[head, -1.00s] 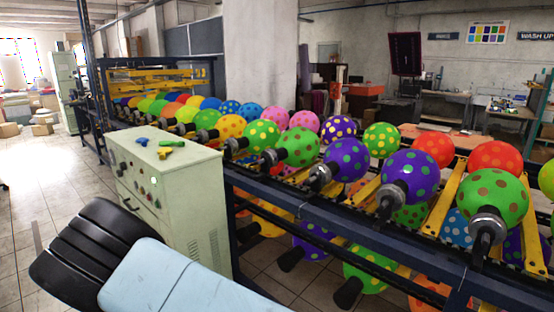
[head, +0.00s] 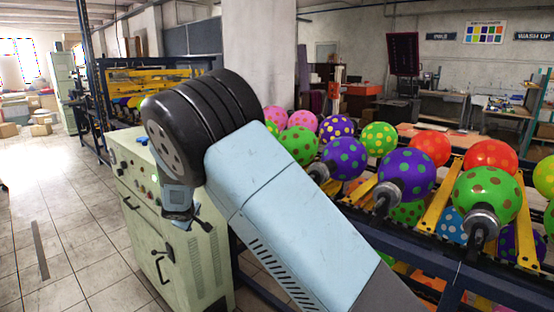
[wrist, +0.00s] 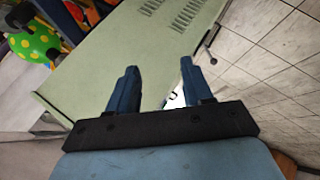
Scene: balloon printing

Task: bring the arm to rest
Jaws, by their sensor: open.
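My gripper (wrist: 158,88) shows in the wrist view with its two blue fingers apart and nothing between them. Beyond the fingers is the side of the pale green control cabinet (wrist: 125,50). In the head view, my arm is bent up in the foreground, with a black ribbed joint at its top. The end of the arm hangs below that joint, in front of the cabinet (head: 150,240); the fingertips are small there. I cannot tell the exact gap between the gripper and the cabinet.
A rack of spotted balloons (head: 406,177) on dark holders runs along the right, close behind my arm. A green balloon (wrist: 35,46) shows at upper left in the wrist view. The tiled floor (head: 60,230) at the left is clear.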

